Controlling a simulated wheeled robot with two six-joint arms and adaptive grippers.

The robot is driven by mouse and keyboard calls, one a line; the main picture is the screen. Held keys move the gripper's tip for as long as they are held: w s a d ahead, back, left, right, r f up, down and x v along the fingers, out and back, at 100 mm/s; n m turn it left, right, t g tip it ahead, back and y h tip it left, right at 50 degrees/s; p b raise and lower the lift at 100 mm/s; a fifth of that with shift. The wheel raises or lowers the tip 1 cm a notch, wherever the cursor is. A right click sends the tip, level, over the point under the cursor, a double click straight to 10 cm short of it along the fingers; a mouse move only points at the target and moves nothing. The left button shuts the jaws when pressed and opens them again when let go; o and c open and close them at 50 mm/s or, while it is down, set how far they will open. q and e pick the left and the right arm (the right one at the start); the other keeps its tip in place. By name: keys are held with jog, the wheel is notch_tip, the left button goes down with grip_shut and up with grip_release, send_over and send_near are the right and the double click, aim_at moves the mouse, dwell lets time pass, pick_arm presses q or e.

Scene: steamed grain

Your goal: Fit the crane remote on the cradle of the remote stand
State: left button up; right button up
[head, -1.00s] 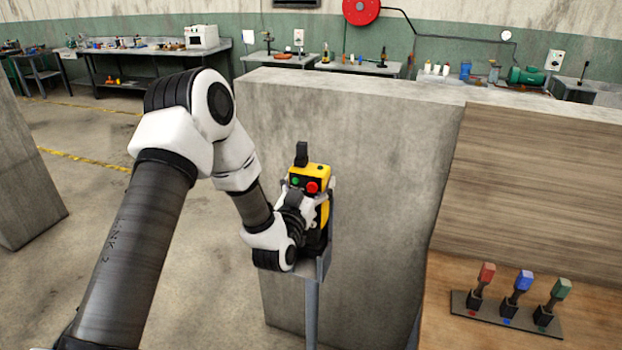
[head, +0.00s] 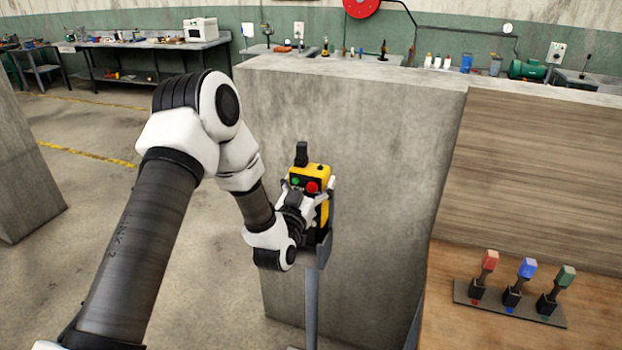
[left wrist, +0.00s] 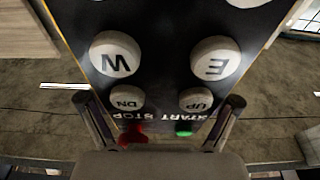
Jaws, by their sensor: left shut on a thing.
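The crane remote (head: 324,212) is a yellow and black box, upright, with a red and a green button on top and a black stub above. My left gripper (head: 314,194) is shut on it, with its fingers at the remote's sides. In the left wrist view the remote's black face (left wrist: 155,75) with white round buttons fills the middle, between the fingers (left wrist: 160,112). The remote stand (head: 312,300) is a grey post, directly below the remote in the head view. Its cradle is mostly hidden by the remote and gripper, so I cannot tell whether the remote is seated. My right gripper is not in view.
A concrete wall (head: 375,200) stands close behind the stand. A wooden bench (head: 440,320) at the right carries a lever panel (head: 509,304) with red, blue and green levers. Open floor (head: 90,195) lies to the left.

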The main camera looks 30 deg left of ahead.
pick_arm(q)
jog(key=shift+f+b, duration=2.05)
jog(key=shift+f, duration=0.3)
jog(key=o, duration=1.5)
jog(key=shift+o, duration=0.2)
jog(key=shift+s+f, duration=0.1)
